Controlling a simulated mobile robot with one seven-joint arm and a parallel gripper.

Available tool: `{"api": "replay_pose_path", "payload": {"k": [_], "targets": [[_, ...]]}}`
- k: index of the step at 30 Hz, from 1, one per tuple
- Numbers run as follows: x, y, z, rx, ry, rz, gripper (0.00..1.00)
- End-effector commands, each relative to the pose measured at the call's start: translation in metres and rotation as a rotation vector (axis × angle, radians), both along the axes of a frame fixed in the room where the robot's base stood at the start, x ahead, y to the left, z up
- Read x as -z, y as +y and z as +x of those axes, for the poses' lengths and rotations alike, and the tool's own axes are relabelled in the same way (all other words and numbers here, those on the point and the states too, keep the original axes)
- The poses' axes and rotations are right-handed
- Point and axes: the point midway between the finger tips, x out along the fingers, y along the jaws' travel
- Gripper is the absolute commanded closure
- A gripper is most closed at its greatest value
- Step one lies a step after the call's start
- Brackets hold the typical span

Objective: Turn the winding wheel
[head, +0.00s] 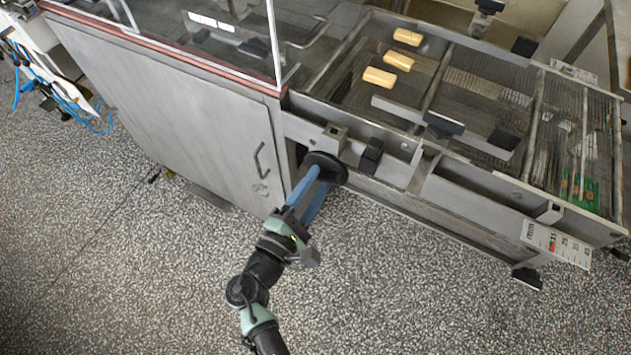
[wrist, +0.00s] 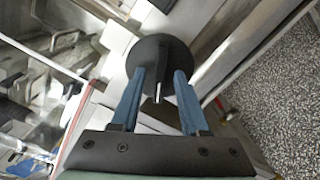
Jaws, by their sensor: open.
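The winding wheel (head: 326,164) is a black disc on the front side of the steel conveyor frame, just right of the cabinet. In the wrist view the wheel (wrist: 160,48) fills the upper middle, facing me. My gripper (head: 319,180) reaches up to it with two blue fingers. In the wrist view my gripper (wrist: 160,76) is open, with one finger on each side of a thin dark peg with a pale end (wrist: 158,92) that stands out from the wheel. A gap shows on both sides of the peg. I cannot tell whether the fingertips touch the disc.
A grey cabinet (head: 190,110) with a door handle stands left of the wheel. The mesh conveyor (head: 480,85) carries three yellow bars (head: 397,61). A numbered scale (head: 556,243) hangs at its front right. The speckled floor (head: 400,290) in front is clear.

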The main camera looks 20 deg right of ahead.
Motion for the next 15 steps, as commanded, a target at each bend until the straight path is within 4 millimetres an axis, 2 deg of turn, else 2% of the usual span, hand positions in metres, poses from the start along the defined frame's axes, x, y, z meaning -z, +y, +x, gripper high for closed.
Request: {"api": "replay_pose_path", "payload": {"k": [8, 11, 15], "targets": [[0.0001, -0.0014, 0.0015, -0.001, 0.000, 0.001, 0.55], [0.0000, -0.0013, 0.0015, -0.001, 0.000, 0.001, 0.69], [0.0000, -0.0012, 0.0014, -0.001, 0.000, 0.001, 0.95]]}}
